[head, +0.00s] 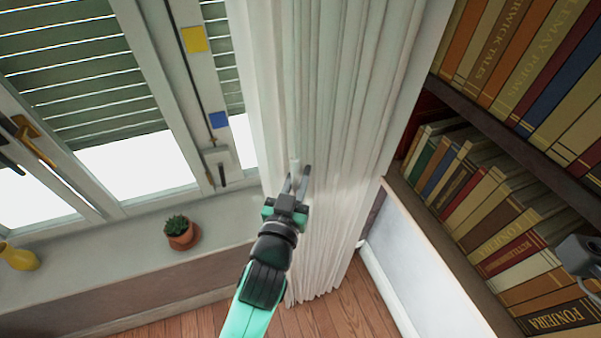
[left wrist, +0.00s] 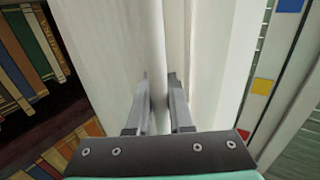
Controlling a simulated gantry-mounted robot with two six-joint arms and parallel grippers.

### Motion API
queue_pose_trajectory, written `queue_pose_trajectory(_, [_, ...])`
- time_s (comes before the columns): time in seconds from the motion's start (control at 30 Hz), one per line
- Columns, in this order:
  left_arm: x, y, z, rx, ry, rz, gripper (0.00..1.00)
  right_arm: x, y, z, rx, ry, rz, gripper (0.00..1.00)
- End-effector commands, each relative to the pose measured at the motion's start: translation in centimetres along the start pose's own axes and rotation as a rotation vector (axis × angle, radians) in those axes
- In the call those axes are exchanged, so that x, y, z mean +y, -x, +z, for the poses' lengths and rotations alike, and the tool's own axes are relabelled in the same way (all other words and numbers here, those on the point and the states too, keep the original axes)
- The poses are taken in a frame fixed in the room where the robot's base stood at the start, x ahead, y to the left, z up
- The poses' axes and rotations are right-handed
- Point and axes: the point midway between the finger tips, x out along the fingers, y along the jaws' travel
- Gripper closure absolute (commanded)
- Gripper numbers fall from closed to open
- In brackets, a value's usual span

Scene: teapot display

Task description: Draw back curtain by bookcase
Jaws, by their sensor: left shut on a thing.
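A white pleated curtain (head: 335,110) hangs between the window and the bookcase (head: 500,140). It is gathered into folds and reaches down close to the wooden floor. My left gripper (head: 299,180) is at the curtain's window-side edge and is shut on a fold of it. In the left wrist view the two fingers (left wrist: 158,100) press on a narrow vertical fold of the curtain (left wrist: 115,55). Part of my right arm (head: 580,255) shows at the right edge in front of the books; its fingertips cannot be made out.
The window (head: 130,110) with lowered slatted shutters is at the left. A small potted plant (head: 181,232) and a yellow vase (head: 18,256) stand on the sill. The bookcase is close to the curtain's right side. Free floor shows below the curtain.

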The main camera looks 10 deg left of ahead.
Motion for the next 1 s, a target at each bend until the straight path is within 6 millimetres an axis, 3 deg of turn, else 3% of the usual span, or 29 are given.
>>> queue_pose_trajectory(0.23, [0.0, 0.0, 0.0, -0.001, 0.000, 0.000, 1.00, 0.0, 0.0, 0.0, 0.000, 0.000, 0.000, 0.50])
queue_pose_trajectory(0.27, [0.0, 0.0, 0.0, -0.001, 0.000, 0.000, 0.77, 0.0, 0.0, 0.0, 0.000, 0.000, 0.000, 0.50])
queue_pose_trajectory(0.4, [0.0, 0.0, 0.0, -0.001, -0.001, 0.000, 0.52, 0.0, 0.0, 0.0, 0.000, 0.000, 0.000, 0.50])
queue_pose_trajectory(0.77, [0.0, 0.3, 0.0, 0.000, 0.000, 0.000, 0.50, 0.0, 0.0, 0.0, 0.000, 0.000, 0.000, 0.50])
queue_pose_trajectory(0.87, [0.0, 1.4, 0.0, 0.000, 0.000, 0.000, 0.50, 0.0, -0.1, -0.1, 0.000, 0.000, 0.000, 0.50])
queue_pose_trajectory(1.0, [0.0, 4.3, 0.1, 0.000, -0.001, 0.001, 0.50, 0.0, -0.2, -0.2, 0.000, 0.000, 0.000, 0.50])
